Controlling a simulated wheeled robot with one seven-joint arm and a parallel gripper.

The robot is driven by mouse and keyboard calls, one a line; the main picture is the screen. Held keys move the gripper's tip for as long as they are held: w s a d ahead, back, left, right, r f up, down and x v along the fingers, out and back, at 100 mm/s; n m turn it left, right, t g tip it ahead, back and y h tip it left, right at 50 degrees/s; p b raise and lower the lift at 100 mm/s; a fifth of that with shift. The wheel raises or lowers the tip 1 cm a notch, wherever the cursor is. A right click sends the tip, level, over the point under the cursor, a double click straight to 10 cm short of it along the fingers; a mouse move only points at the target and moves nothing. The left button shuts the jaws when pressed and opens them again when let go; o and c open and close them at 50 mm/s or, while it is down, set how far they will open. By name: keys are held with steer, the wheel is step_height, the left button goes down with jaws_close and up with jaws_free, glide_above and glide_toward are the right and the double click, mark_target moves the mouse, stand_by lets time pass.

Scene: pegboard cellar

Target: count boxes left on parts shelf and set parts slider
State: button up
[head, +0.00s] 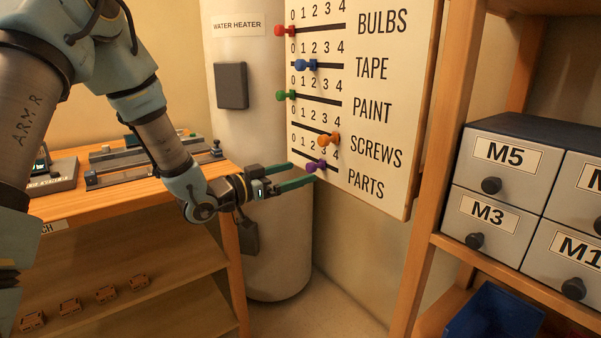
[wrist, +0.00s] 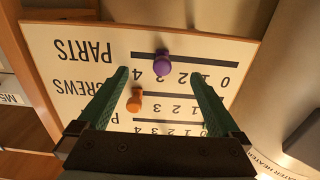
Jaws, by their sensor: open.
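The purple parts slider knob (head: 316,166) sits on the bottom slot of the white board, around the 2 to 3 marks; the exact mark is unclear. In the wrist view the purple knob (wrist: 162,64) shows between and just beyond my fingertips. My gripper (head: 302,172) is open and empty, its green fingers pointing at the board by the PARTS row. It also shows in the wrist view (wrist: 160,77). Several small brown boxes (head: 105,294) stand in a row on a low shelf (head: 180,265) at left; its label is mostly hidden by my arm.
The board (head: 375,150) also has red, blue, green and orange knobs; the orange screws knob (head: 328,139) is close above my fingers. A white water heater (head: 275,240) stands behind my gripper. A wooden rack with labelled drawers (head: 500,165) stands at right.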

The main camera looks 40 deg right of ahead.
steer(key=shift+w+a, duration=0.1)
steer(key=shift+a, duration=2.1)
steer(key=w+a+n+t+y+p, duration=0.2)
steer(key=w+a+n+t+y, duration=0.4)
steer(key=a, duration=0.5)
steer(key=w+a+n+t+y+p, duration=0.2)
steer(key=w+a+y, duration=0.3)
steer(key=w+a, duration=0.4)
steer(key=s+a+n+g+y+p, duration=0.1)
steer(key=s+a+n+y, duration=0.2)
steer(key=a, duration=0.6)
steer(key=s+a+n+g+y+p, duration=0.1)
steer(key=s+a+n+y+p, duration=0.15)
steer(key=a, duration=0.65)
steer(key=s+a+r+n+g+y, duration=0.1)
steer(key=s+a+r+n+g, duration=0.1)
steer(key=s+a, duration=0.4)
steer(key=s+n+g, duration=0.1)
steer(key=s+n, duration=0.1)
steer(key=s, duration=0.1)
steer(key=shift+s+a, duration=0.15)
steer(key=shift+s, duration=0.25)
stand_by(0.5)
